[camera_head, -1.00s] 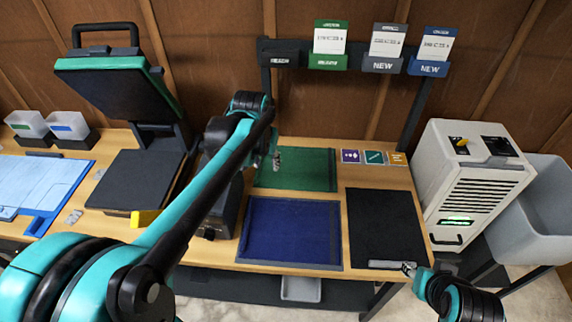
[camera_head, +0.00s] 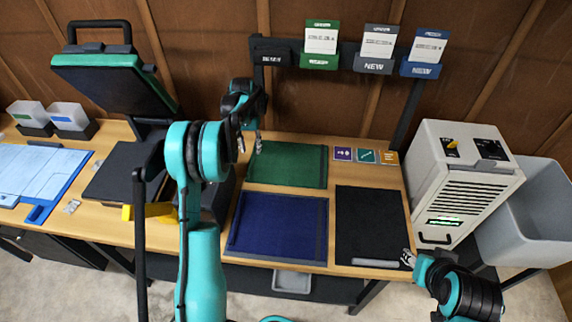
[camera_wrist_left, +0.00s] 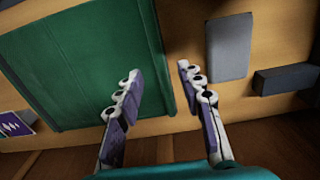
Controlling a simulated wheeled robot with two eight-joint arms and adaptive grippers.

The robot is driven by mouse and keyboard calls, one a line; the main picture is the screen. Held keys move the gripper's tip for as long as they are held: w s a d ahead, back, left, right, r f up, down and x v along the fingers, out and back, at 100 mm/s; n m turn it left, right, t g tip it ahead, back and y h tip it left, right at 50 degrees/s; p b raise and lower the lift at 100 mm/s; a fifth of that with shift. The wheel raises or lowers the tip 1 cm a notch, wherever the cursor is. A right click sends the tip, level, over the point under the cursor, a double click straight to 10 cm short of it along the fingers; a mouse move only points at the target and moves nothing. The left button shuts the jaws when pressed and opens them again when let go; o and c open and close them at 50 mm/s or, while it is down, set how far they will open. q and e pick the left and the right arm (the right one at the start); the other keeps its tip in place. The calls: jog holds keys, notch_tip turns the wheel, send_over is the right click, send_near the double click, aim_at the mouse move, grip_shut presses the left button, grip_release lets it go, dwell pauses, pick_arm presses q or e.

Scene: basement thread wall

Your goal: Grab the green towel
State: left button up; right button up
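The green towel (camera_head: 287,164) lies flat on the wooden table, with a darker strip along its right side. It fills the upper left of the left wrist view (camera_wrist_left: 85,65). My left gripper (camera_head: 258,145) is over the towel's far left corner in the head view. In the left wrist view my left gripper (camera_wrist_left: 158,75) has its two fingers apart with nothing between them, close to the towel's edge. My right gripper (camera_head: 408,258) is at the table's front right, beside the black mat; its fingers are too small to read.
A blue towel (camera_head: 277,226) and the black mat (camera_head: 371,224) lie in front. Small cards (camera_head: 365,156) are right of the green towel. A heat press (camera_head: 120,85) stands left, a white machine (camera_head: 465,180) right. A label rack (camera_head: 345,52) stands behind.

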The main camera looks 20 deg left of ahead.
aim_at(253, 155)
pick_arm(q)
jog(key=f, duration=0.1)
jog(key=f+b, duration=0.1)
jog(key=f, duration=0.2)
jog(key=shift+w+a+b, duration=0.2)
jog(key=shift+w+b, duration=0.05)
jog(key=shift+b, duration=0.15)
jog(key=shift+w+f, duration=0.1)
jog(key=shift+f, duration=0.3)
jog(key=shift+w+d+r, duration=0.1)
jog(key=shift+w+d, duration=0.05)
jog(key=c, duration=0.8)
grip_shut()
pick_arm(e)
jog(key=shift+d+x, duration=0.2)
jog(key=shift+x, duration=1)
pick_arm(q)
jog(key=shift+r, duration=0.1)
pick_arm(e)
jog(key=shift+s, duration=0.2)
